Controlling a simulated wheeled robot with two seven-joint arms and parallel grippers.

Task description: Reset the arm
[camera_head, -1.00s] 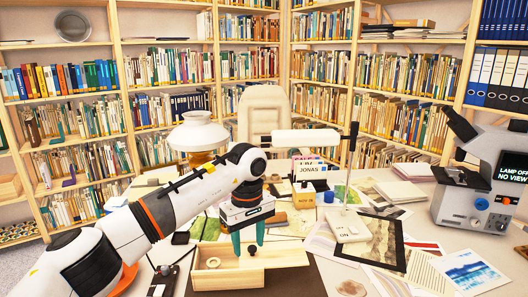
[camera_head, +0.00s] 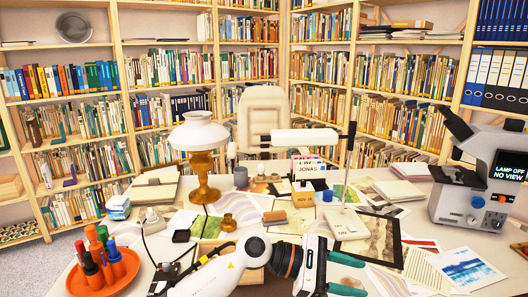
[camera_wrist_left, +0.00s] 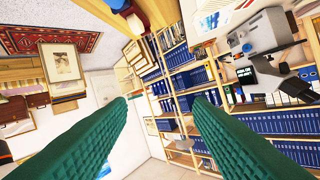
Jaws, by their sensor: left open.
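My left gripper (camera_head: 347,274) is in the lower right middle of the head view, its arm stretched low across the front of the desk. Its two green fingers are spread apart and point to the right, with nothing between them. In the left wrist view the green fingers (camera_wrist_left: 160,105) are wide apart, with shelves and the room beyond. A wooden box (camera_head: 240,275) on the desk is partly hidden behind my left arm. My right gripper is not in view.
An orange holder with pens (camera_head: 105,272) stands at the front left. A brass lamp (camera_head: 203,165) stands behind the arm. A microscope (camera_head: 480,185) is at the right. A white desk lamp (camera_head: 304,136), papers and prints crowd the desk (camera_head: 420,225).

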